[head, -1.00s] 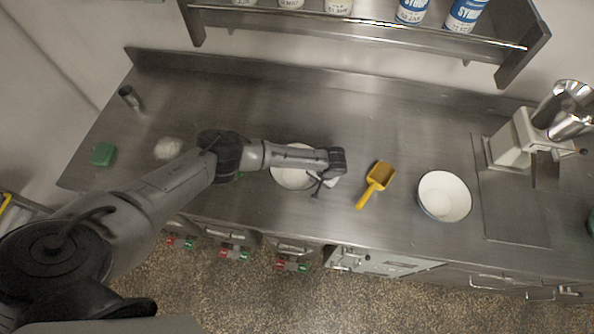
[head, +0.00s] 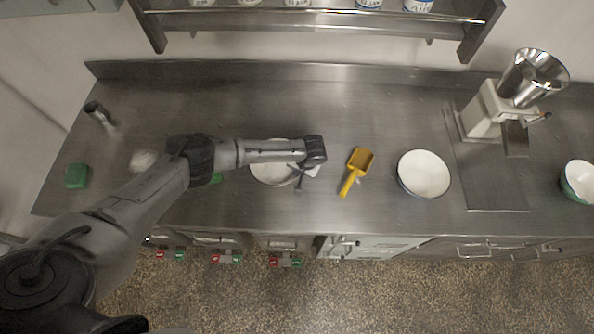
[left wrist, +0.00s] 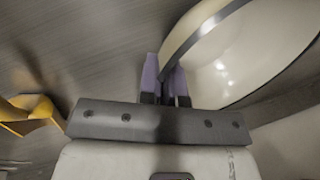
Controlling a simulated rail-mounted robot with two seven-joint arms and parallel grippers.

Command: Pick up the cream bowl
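The cream bowl (head: 268,175) stands on the steel counter, partly hidden under my left forearm and wrist in the head view. In the left wrist view the cream bowl (left wrist: 245,55) fills the upper right, with a dark band along its rim. My left gripper (left wrist: 166,78) has its two purple fingers close together, one on each side of the bowl's wall at the rim. It appears shut on that wall. In the head view my left gripper (head: 302,178) is at the bowl's right edge. My right gripper is not in view.
A yellow scoop (head: 358,168) lies just right of the bowl. A white bowl with a dark outside (head: 424,174), a grinder-like machine (head: 487,108) and a green bowl (head: 580,182) stand farther right. A green block (head: 77,176) lies at left. A shelf (head: 330,24) hangs behind the counter.

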